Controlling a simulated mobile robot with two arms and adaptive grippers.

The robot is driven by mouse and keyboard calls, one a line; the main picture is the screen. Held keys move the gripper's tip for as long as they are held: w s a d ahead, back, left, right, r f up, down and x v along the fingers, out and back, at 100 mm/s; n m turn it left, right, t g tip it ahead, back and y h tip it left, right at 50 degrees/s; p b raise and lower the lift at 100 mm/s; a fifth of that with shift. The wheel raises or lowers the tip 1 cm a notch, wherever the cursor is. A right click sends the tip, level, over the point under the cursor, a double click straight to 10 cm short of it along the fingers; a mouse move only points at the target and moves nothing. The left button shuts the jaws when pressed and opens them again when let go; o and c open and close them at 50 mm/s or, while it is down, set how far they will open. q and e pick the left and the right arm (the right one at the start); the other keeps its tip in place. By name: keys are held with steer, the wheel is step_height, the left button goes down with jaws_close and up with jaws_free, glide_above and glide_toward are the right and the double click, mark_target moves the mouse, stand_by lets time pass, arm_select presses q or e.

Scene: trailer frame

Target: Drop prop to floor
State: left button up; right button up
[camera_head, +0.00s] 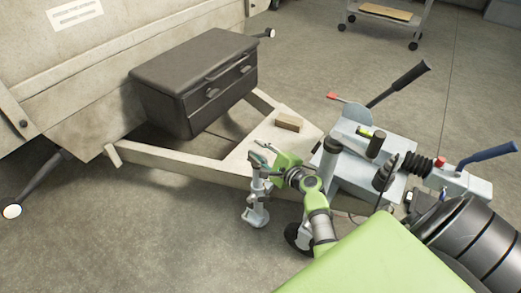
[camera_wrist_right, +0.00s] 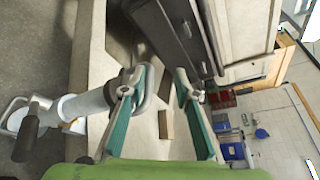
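The prop (camera_head: 258,190) is a grey metal stand with a tube and a foot plate, upright beside the left side of the trailer's A-frame. In the right wrist view its pale tube (camera_wrist_right: 85,105) runs to the left. A clamp handle (camera_wrist_right: 142,85) shows by the left fingertip; I cannot tell if they touch. My right gripper (camera_head: 266,154) is at the top of the prop. Its two teal-padded fingers (camera_wrist_right: 160,82) are apart, with nothing visibly gripped between them. Whether the prop's foot touches the floor is unclear. My left gripper is not in view.
The beige A-frame (camera_head: 175,161) carries a dark storage box (camera_head: 195,75) and a small wooden block (camera_head: 289,122). A jockey wheel (camera_head: 299,237) stands close to my right arm. The coupling with levers (camera_head: 440,178) is at right. Floor at lower left is clear.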

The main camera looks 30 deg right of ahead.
steer(key=v, duration=1.2)
